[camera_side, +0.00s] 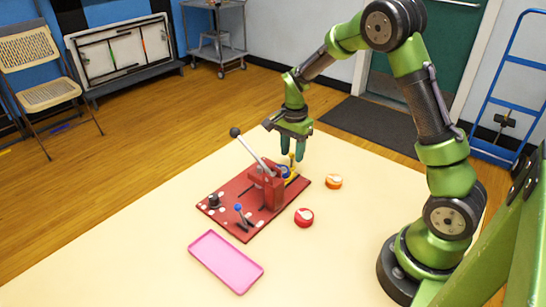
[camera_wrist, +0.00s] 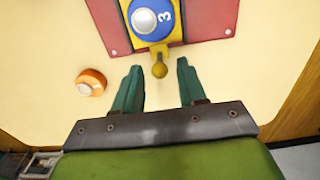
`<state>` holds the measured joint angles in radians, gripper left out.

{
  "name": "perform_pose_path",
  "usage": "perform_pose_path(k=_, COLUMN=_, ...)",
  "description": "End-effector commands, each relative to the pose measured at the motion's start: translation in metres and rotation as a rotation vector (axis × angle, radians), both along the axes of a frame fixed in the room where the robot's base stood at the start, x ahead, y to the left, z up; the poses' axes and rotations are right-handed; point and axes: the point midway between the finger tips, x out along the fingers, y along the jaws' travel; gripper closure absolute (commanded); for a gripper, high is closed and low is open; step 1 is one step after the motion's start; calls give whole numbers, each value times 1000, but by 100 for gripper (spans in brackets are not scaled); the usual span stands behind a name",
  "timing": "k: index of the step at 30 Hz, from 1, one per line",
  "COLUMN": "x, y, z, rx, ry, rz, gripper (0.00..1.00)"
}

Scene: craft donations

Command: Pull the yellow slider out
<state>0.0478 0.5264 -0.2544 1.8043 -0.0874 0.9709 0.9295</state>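The yellow slider (camera_wrist: 159,60) sticks out at the edge of the red board (camera_wrist: 110,30); its round yellow knob lies between my fingertips in the wrist view. In the side view the slider (camera_side: 291,178) is at the board's far right end, partly hidden behind the board's red block. A blue and silver disc marked 3 (camera_wrist: 152,18) sits on the slider's plate. My gripper (camera_wrist: 160,82) is open, its two teal fingers apart on either side of the knob with a gap on each side. In the side view my gripper (camera_side: 292,153) points down just above the slider.
The red board also carries a tall lever with a black ball (camera_side: 235,132) and a small blue-tipped lever (camera_side: 238,207). An orange round piece (camera_side: 334,181) and a red round piece (camera_side: 304,217) lie beside the board. A pink tray (camera_side: 248,280) lies in front. Other table areas are clear.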

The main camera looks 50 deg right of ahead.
Motion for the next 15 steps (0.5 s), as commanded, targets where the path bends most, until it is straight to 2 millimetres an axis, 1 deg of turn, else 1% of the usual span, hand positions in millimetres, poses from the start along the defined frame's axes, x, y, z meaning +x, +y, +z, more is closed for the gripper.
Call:
perform_pose_path(k=4, x=0, y=1, z=0, rx=1, ry=0, rz=1, gripper=59)
perform_pose_path(k=7, x=1, y=1, z=5, rx=1, ry=-1, rz=1, gripper=59)
perform_pose_path(k=15, x=1, y=1, z=31, rx=0, ry=-2, rz=1, gripper=59)
